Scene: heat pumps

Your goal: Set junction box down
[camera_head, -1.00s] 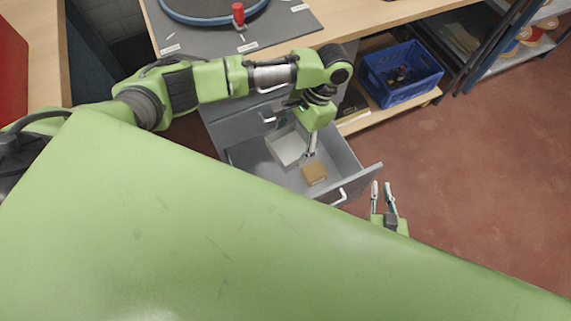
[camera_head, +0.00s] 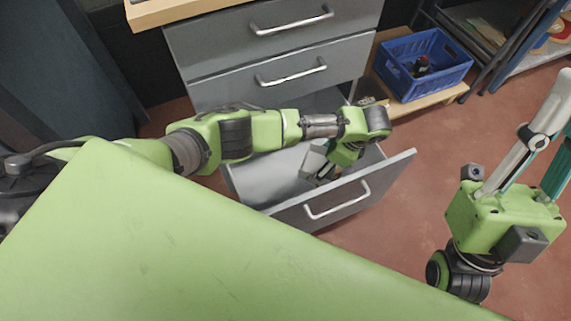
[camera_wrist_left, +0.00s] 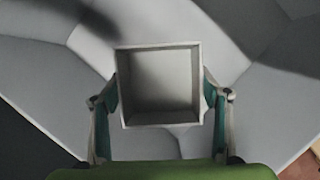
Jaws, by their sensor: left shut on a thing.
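In the left wrist view a pale grey, square, open-topped box (camera_wrist_left: 160,85), which I take for the junction box, sits between the two fingers of my left gripper (camera_wrist_left: 161,92). The fingers press on its left and right sides, and its hollow inside faces the camera. In the head view my left gripper (camera_head: 326,172) reaches down into the open drawer (camera_head: 262,178), with the box mostly hidden by the wrist. I cannot tell whether the box touches the drawer floor. My right gripper (camera_head: 545,150) stands apart at the right, fingers up, open and empty.
The grey cabinet (camera_head: 215,65) has closed drawers above the open one. The open drawer's front (camera_head: 345,195) and side walls stand close around my left wrist. A blue crate (camera_head: 430,80) is on a low wooden shelf behind. The drawer's left part looks clear.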

